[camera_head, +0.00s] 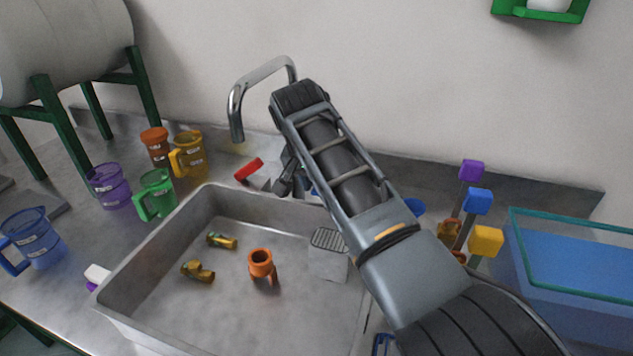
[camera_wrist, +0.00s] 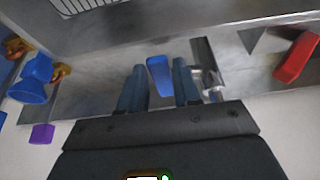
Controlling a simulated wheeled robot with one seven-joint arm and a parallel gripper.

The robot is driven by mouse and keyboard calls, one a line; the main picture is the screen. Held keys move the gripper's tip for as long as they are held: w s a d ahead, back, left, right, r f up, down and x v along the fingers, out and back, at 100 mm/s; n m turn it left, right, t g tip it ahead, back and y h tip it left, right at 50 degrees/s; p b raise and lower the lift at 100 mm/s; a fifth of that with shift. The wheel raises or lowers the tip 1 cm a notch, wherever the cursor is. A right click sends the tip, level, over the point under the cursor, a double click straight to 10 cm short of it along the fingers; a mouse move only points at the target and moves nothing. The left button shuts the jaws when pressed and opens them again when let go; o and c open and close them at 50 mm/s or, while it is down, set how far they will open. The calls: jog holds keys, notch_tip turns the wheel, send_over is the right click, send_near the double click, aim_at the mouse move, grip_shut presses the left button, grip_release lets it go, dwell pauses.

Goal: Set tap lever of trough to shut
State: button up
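The metal trough (camera_head: 205,205) stands in the middle of the bench, with a curved tap spout (camera_head: 262,75) behind it. A red lever (camera_head: 248,169) shows left of my gripper (camera_head: 288,182), and also at the right of the wrist view (camera_wrist: 297,57). A blue lever (camera_wrist: 160,76) shows between the two fingers of my gripper (camera_wrist: 158,80) in the wrist view. The fingers are apart, one on each side of it; I cannot tell whether they touch it. In the head view my arm and gripper hide most of the blue lever. Which lever is the trough's tap lever is not clear.
An orange fitting (camera_head: 262,265) and brass fittings (camera_head: 198,272) lie in the trough. Several coloured jugs stand left, such as a green one (camera_head: 155,195). Purple, blue and yellow knobs (camera_head: 486,241) and a blue tank (camera_head: 575,262) stand right. The wall rises close behind.

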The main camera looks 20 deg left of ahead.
jog(key=o, duration=0.3)
jog(key=v, duration=0.7)
jog(key=shift+r+b, duration=0.35)
jog(key=shift+r, duration=0.05)
jog(key=shift+s, duration=0.1)
